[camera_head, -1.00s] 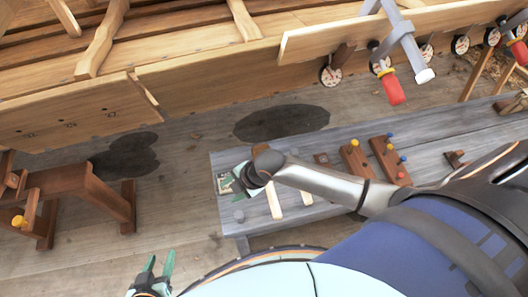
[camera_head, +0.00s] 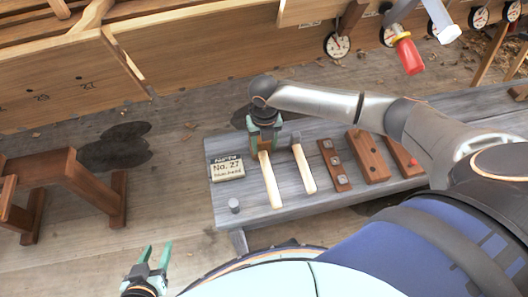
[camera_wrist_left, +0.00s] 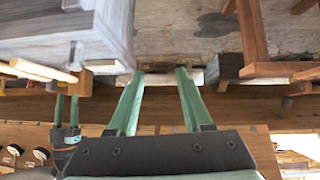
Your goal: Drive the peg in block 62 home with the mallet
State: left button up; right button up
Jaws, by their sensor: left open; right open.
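A mallet (camera_head: 269,183) with a pale handle lies on the grey bench; my right gripper hides its head in the head view, but the wooden head (camera_wrist_left: 79,83) shows in the left wrist view. My right gripper (camera_head: 265,147) is open and points down, its fingers at the head end of the handle; I cannot tell whether they touch it. No number 62 is readable. My left gripper (camera_head: 154,255) is open and empty, off the bench.
A grey-headed hammer (camera_head: 304,168) lies just right of the mallet. A strip with grey squares (camera_head: 335,166), a "No. 27" card (camera_head: 227,168) and a small grey cylinder (camera_head: 234,206) are on the bench (camera_head: 285,214). A wooden trestle (camera_head: 60,185) stands left; the hull is behind.

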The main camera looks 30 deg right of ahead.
aim_at(264, 156)
jog(key=shift+f+b, duration=0.85)
jog(key=shift+b, duration=0.1)
pick_arm(q)
jog(key=w+r+m+t+h+b, duration=0.1)
jog(key=w+r+t, duration=0.55)
jog(key=r, duration=0.55)
pick_arm(e)
jog(key=shift+f, duration=0.45)
jog(key=shift+f+b, duration=0.5)
jog(key=shift+b, duration=0.2)
notch_tip(264, 156, down, 2)
jog(key=shift+f+b, duration=0.15)
jog(key=shift+b, duration=0.5)
pick_arm(q)
notch_tip(264, 156, up, 16)
jog(key=s+m+t+h, duration=0.1)
jog(key=m+t+h, duration=0.3)
jog(key=t+h, duration=0.1)
jog(key=shift+s+d+t, duration=0.15)
jog(key=shift+d+t, duration=0.2)
jog(key=shift+t, duration=0.1)
pick_arm(e)
jog(key=shift+f, duration=0.35)
pick_arm(q)
jog(key=shift+f, duration=0.1)
pick_arm(e)
grip_shut()
jog(key=shift+r, duration=0.2)
